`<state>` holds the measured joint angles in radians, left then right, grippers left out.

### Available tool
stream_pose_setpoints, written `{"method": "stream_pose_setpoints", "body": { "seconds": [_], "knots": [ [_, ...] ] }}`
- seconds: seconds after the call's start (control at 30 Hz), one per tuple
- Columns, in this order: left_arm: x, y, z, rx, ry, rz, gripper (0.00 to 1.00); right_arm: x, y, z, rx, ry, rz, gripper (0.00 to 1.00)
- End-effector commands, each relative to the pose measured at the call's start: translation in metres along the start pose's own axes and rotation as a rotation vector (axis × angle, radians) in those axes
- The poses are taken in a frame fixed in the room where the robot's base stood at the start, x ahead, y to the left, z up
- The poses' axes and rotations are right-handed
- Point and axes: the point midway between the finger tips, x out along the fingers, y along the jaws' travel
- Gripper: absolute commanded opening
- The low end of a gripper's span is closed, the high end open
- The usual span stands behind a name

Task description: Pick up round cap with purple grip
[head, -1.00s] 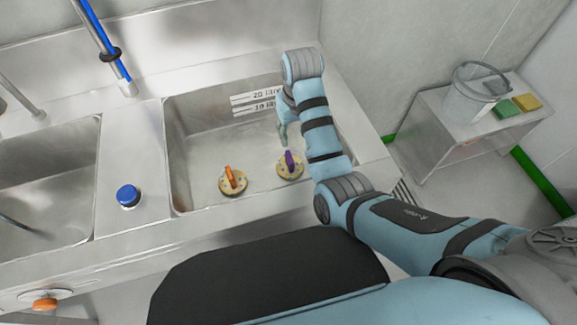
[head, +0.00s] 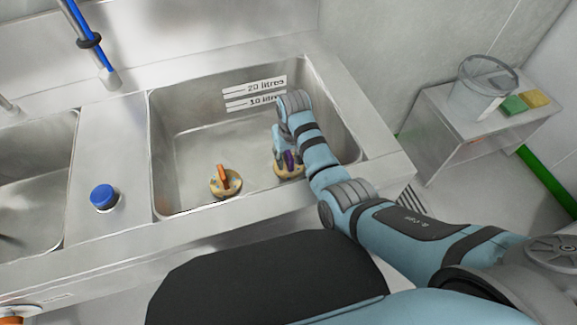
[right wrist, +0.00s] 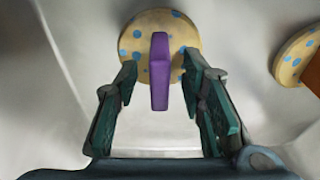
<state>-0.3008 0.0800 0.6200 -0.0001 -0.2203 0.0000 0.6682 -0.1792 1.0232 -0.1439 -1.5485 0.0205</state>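The round cap with the purple grip (head: 288,165) sits in the right sink basin, near its front wall. It is a tan disc with blue spots and an upright purple bar. In the right wrist view the purple grip (right wrist: 160,72) stands between the fingers of my right gripper (right wrist: 158,82). The fingers are open, with a gap on both sides of the purple bar. In the head view my right gripper (head: 280,142) is at the cap and partly hidden by my arm. My left gripper is not in view.
A similar cap with an orange grip (head: 226,181) sits to the left in the same basin (head: 200,150). It also shows at the right edge of the right wrist view (right wrist: 300,55). A blue knob (head: 103,196) is on the counter. A side table (head: 445,130) bears a clear bucket (head: 484,88).

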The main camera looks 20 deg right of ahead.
Motion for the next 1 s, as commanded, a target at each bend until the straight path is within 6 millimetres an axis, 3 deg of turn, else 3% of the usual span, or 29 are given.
{"method": "stream_pose_setpoints", "body": {
  "seconds": [0.17, 0.4, 0.83, 1.0],
  "knots": [
    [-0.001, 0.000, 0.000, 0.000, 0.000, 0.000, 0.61, -0.001, 0.000, -0.001, 0.000, 0.001, 0.000, 0.37],
    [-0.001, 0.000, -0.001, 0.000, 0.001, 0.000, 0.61, -0.001, 0.000, -0.001, 0.000, 0.001, 0.000, 0.00],
    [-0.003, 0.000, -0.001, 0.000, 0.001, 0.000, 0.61, -0.004, 0.000, -0.001, 0.000, 0.002, 0.000, 0.00],
    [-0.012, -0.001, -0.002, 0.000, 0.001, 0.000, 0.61, -0.026, 0.000, -0.005, 0.001, 0.005, 0.001, 0.00]
  ]
}}
